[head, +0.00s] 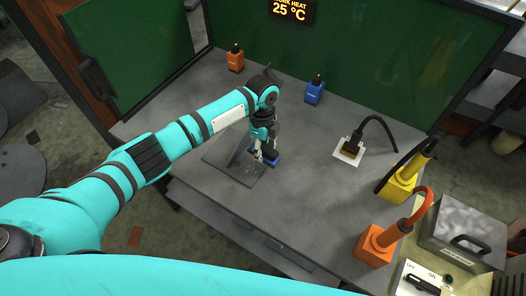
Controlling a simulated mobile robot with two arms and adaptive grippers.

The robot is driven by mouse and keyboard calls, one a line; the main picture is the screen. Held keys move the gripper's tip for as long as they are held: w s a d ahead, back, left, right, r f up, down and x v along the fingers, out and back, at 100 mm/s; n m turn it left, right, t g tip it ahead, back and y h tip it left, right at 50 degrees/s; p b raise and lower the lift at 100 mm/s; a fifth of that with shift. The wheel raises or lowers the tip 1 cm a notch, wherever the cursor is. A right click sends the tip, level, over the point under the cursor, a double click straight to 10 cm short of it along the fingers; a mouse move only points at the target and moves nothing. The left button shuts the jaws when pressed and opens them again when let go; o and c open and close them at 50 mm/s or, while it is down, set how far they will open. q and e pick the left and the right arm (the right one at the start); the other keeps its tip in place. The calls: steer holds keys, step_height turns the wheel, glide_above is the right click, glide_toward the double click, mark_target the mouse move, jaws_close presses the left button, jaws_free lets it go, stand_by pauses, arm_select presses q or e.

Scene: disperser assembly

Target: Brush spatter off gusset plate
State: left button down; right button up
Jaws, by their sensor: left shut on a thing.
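The gusset plate (233,172) is a dark grey flat piece on the bench, with an upright grey part partly hidden behind my arm. Small pale specks show on its flat face near the gripper. My left gripper (262,148) comes down over the right side of the plate and is shut on a blue block-shaped tool, which looks like the brush (271,158). The brush is low at the plate; I cannot tell whether it touches. The gripper's fingers hide part of it. My right gripper is not in view.
On the grey bench (310,190) stand an orange bottle-like block (235,61), a blue one (315,93), a black-cabled tool on a white pad (348,151), and yellow (398,184) and orange (374,247) holders. Green screens (375,50) close the back. The bench's middle is clear.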

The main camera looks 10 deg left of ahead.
mark_target(267, 144)
arm_select(q)
steer(key=shift+w+a+r, duration=0.1)
steer(key=shift+w+a, duration=0.2)
steer(key=shift+a, duration=0.55)
steer(key=shift+w+a+r, duration=0.1)
steer(key=shift+w+a, duration=0.2)
steer(key=shift+a, duration=0.55)
steer(key=shift+w+d+b, duration=0.2)
steer(key=shift+w+b, duration=0.3)
steer(key=shift+w, duration=0.1)
steer(key=shift+d+r, duration=0.1)
steer(key=shift+d, duration=0.15)
steer(key=shift+s+d+r+p, duration=0.1)
steer(key=shift+s+d+p, duration=0.2)
steer(key=shift+d+p, duration=0.35)
steer(key=shift+s+d+p, duration=0.15)
steer(key=shift+s+d, duration=0.05)
steer(key=shift+d, duration=0.35)
steer(key=shift+s+d+p, duration=0.15)
steer(key=shift+d, duration=0.35)
steer(key=shift+a, duration=0.1)
step_height(267, 144, up, 6)
steer(key=p, duration=0.5)
steer(key=shift+p, duration=0.4)
